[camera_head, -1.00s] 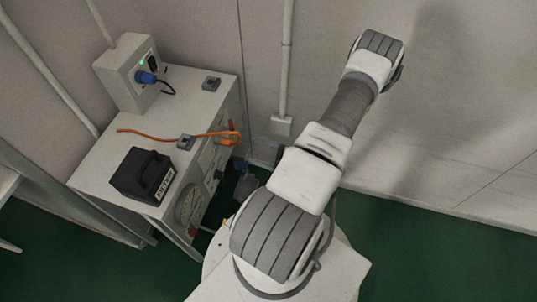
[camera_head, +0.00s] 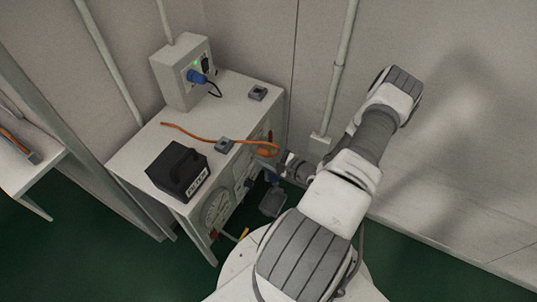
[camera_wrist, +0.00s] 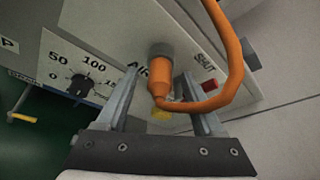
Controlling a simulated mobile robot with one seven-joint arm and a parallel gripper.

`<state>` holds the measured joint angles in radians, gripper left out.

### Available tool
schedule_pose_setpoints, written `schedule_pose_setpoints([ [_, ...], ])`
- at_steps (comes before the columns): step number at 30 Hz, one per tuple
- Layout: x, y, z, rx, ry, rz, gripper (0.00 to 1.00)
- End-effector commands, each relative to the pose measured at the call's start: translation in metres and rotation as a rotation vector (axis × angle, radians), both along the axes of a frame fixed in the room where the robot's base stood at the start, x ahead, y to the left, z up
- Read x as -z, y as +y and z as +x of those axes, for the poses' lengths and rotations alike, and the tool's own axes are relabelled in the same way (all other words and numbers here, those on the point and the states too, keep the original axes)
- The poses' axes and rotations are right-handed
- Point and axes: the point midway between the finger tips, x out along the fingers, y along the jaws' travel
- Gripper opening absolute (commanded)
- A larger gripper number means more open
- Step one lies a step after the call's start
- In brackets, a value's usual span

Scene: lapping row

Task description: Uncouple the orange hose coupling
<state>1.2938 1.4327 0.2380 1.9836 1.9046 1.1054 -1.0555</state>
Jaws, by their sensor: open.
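The orange hose coupling (camera_wrist: 160,75) is plugged into a dark grey socket on the front panel of the bench, beside the letters "AIR", in the wrist view. The orange hose (camera_wrist: 229,70) loops from its lower end up past the right finger. My gripper (camera_wrist: 157,95) is open, its two fingers on either side of the coupling, apart from it as far as I can see. In the head view the orange hose (camera_head: 200,138) lies across the bench top and bends over its front edge. There my gripper (camera_head: 283,160) is small beside that bend, its jaws hard to make out.
The bench (camera_head: 135,158) carries a black box (camera_head: 178,172), a grey socket box (camera_head: 183,75) with a blue plug, and small grey clips. The panel has a dial knob (camera_wrist: 80,86) and a red part (camera_wrist: 209,85) near "SHUT". A wall pipe (camera_head: 338,70) stands behind my arm.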

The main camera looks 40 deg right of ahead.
Motion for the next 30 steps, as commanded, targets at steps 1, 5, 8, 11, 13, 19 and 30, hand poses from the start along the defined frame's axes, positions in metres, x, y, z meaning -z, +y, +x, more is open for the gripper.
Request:
schedule_pose_setpoints([
  [1, 0.0000, 0.0001, -0.0001, 0.000, 0.000, 0.000, 0.69],
  [5, -0.0001, 0.0001, -0.0002, 0.000, 0.000, 0.000, 0.49],
  [8, 0.0000, 0.0002, -0.0003, 0.000, 0.000, 0.000, 0.31],
  [11, -0.0001, 0.0002, -0.0004, 0.000, 0.000, 0.000, 0.13],
  [13, -0.0001, 0.0002, -0.0004, 0.000, 0.000, 0.000, 0.01],
  [19, -0.0003, 0.0001, -0.0004, -0.001, -0.001, 0.000, 0.00],
  [30, -0.0003, -0.0026, -0.0064, -0.001, -0.001, -0.001, 0.00],
])
